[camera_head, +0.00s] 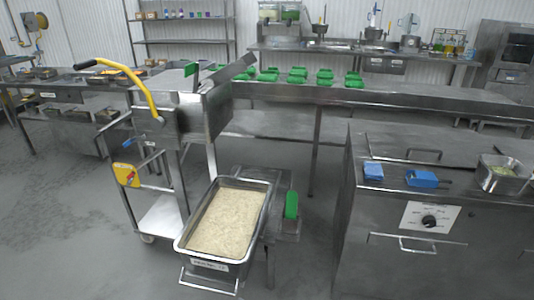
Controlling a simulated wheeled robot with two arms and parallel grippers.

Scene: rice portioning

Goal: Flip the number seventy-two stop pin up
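I cannot make out a stop pin marked seventy-two. A steel portioning stand (205,110) with a long yellow lever (140,80) stands left of centre. The lever arches up to a black grip at its left end. A yellow plate with red marks (126,175) hangs low on the stand's left side. A small blue part lies just above it, too small to tell. A green upright piece (291,205) sits on a steel block right of the rice pan. Neither of my grippers is in view.
A steel pan of rice (264,215) stands in front of the stand. A steel cabinet (390,265) with a dial, blue items and a pan fills the right. A long table (420,97) with green trays runs behind. Grey floor is clear at the lower left.

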